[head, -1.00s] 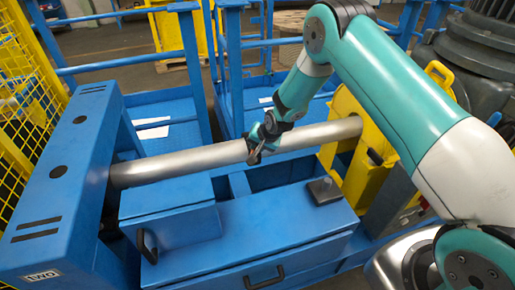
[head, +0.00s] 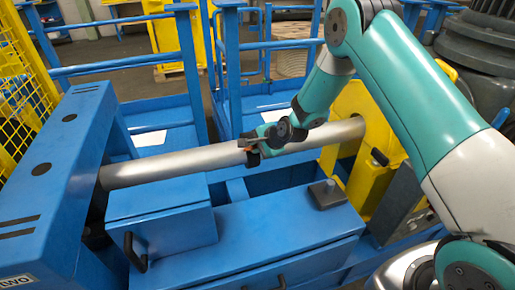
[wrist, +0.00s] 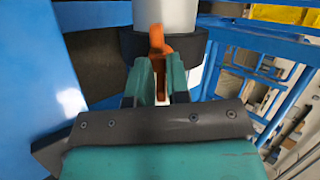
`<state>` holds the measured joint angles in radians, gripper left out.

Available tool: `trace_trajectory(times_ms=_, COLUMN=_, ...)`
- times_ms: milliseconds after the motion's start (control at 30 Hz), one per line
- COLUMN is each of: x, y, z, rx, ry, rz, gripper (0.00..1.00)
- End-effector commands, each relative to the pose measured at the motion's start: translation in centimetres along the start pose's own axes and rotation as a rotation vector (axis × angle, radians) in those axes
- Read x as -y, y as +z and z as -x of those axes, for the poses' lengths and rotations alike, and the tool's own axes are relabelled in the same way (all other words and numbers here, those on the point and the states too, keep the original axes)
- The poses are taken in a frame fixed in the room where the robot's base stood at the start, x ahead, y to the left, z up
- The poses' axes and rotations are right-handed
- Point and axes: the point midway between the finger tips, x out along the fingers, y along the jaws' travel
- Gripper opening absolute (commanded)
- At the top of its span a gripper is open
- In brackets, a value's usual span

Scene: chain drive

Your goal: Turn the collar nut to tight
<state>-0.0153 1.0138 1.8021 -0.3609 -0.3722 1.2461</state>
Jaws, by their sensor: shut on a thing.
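A dark collar nut (wrist: 192,46) is around the silver shaft (wrist: 165,12) in the wrist view. An orange lug (wrist: 157,40) sticks out from it towards me. My gripper (wrist: 157,68) is shut on this lug, its two teal fingers on either side of it. In the head view the silver shaft (head: 180,165) runs across between a blue housing and a yellow one. My gripper (head: 248,152) is at about its middle there. A little orange shows at the fingertips, and the collar is mostly hidden by my gripper.
The blue housing (head: 60,150) stands at the left and the yellow housing (head: 365,185) at the right. A blue cabinet top (head: 265,235) with a small grey block (head: 327,194) lies in front of the shaft. Blue rails (head: 230,70) stand behind.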

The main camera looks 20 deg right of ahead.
Motion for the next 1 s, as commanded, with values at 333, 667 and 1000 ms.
trace_trajectory(times_ms=333, x=-0.30, y=0.03, z=-0.04, rx=0.001, ry=-0.010, rz=-0.046, gripper=0.00)
trace_trajectory(times_ms=667, x=-0.29, y=0.04, z=-0.04, rx=0.001, ry=-0.011, rz=-0.046, gripper=0.21)
trace_trajectory(times_ms=1000, x=-0.11, y=0.02, z=0.00, rx=0.000, ry=-0.014, rz=-0.044, gripper=0.42)
